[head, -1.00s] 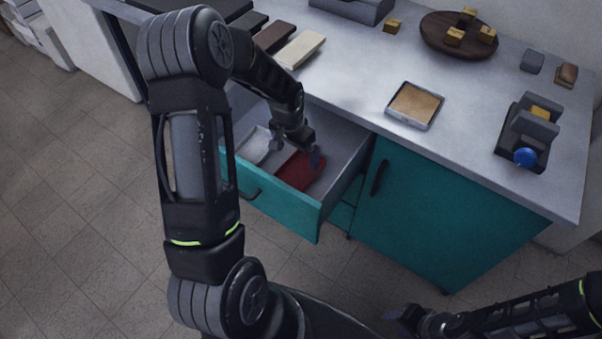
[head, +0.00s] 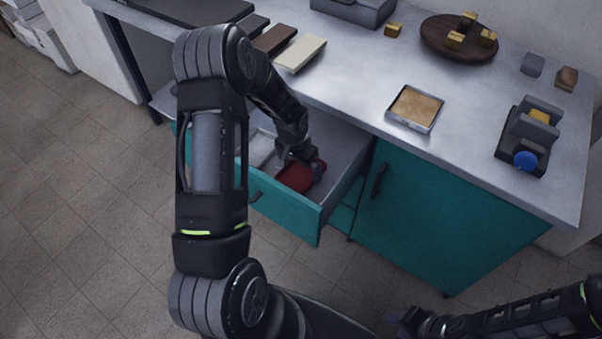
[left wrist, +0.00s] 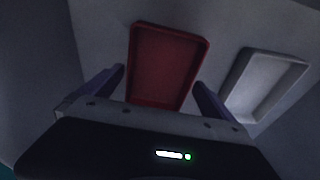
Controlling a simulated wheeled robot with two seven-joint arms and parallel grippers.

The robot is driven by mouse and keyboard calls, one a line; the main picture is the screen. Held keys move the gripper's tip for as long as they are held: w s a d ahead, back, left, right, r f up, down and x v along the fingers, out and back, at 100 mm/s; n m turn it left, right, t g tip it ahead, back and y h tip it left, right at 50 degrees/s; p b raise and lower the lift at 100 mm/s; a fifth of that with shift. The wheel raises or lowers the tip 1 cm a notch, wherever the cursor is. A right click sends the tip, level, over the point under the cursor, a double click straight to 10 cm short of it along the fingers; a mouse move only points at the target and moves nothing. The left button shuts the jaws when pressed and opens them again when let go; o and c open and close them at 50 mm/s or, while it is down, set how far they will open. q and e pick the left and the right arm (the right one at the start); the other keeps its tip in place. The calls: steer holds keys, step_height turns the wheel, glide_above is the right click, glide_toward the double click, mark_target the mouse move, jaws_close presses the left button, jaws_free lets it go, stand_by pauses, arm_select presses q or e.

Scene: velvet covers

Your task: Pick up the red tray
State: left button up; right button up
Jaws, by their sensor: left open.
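The red tray (head: 296,178) lies in the open teal drawer (head: 290,213), partly hidden by my left gripper in the head view. In the left wrist view the red tray (left wrist: 168,65) is a shallow rectangle with a raised rim, lying between and beyond the two fingers. My left gripper (head: 301,161) is inside the drawer opening, above the red tray; it also shows in the left wrist view (left wrist: 160,85), open and empty. My right gripper (head: 400,318) is at the bottom of the head view, away from the drawer; its jaws are too unclear to read.
A white tray (left wrist: 265,82) lies beside the red tray in the drawer. The drawer walls enclose my left gripper, below the grey countertop (head: 350,95). On the counter are a metal tray with a tan surface (head: 415,108), a round dark board (head: 459,40) and a dark holder (head: 527,140).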

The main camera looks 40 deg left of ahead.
arm_select(q)
steer(key=shift+w+f, duration=0.1)
steer(key=shift+f, duration=0.6)
steer(key=shift+c, duration=0.2)
steer(key=c, duration=1.1)
